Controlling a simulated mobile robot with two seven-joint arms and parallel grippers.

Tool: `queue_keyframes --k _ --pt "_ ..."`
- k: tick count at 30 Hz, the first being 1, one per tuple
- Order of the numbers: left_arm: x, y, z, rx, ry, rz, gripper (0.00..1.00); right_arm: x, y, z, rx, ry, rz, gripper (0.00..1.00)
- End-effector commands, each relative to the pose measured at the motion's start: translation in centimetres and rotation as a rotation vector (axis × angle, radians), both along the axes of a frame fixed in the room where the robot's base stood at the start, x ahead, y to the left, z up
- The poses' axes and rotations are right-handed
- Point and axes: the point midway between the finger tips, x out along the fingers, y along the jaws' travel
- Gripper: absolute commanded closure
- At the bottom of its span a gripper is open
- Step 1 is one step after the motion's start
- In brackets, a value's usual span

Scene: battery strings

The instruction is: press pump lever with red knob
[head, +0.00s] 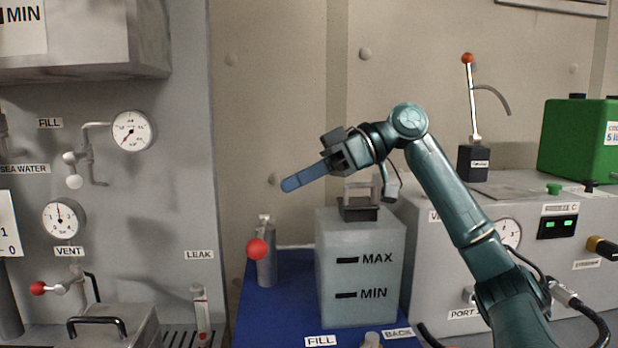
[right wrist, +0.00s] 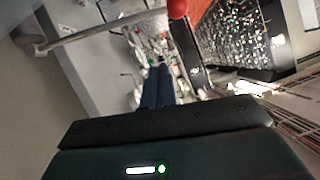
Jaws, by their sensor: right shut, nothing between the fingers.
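A red ball knob (head: 258,249) shows in front of a small grey cylinder pump (head: 266,268) on the blue surface, left of the tank; its lever is mostly hidden behind the knob. My right gripper (head: 290,184) is shut and empty, its blue fingers pointing left, above and a little right of the red knob and apart from it in the picture. In the right wrist view the shut blue fingers (right wrist: 157,88) point away, and a red rounded end (right wrist: 178,8) shows at the top edge beside a grey rod. My left gripper is not in view.
A grey tank (head: 360,310) marked MAX and MIN stands right of the pump. An upright lever with an orange-red knob (head: 467,58) stands on a black block further right. A red-knobbed vent valve (head: 37,288) is at left. The wall behind the gripper is bare.

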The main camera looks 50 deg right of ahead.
Motion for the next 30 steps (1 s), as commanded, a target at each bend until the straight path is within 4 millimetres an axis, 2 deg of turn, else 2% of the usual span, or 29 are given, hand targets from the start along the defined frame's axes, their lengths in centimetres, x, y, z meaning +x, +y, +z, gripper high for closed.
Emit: queue_keyframes --k 8,9,10,16,30 --pt "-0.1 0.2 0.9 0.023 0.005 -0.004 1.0 3.2 4.7 -2.4 0.001 0.001 0.004 1.0" --pt "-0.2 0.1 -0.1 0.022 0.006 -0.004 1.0 2.9 4.5 -3.6 0.0 0.004 0.0 1.0" --pt "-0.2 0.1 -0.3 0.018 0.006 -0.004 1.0 2.8 4.4 -4.1 -0.001 0.004 -0.001 1.0" --pt "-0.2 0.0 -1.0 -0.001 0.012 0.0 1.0 2.1 4.3 -5.8 0.001 0.002 0.0 1.0" --pt "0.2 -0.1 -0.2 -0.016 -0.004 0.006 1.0 1.9 4.3 -6.3 0.001 -0.001 0.0 1.0"
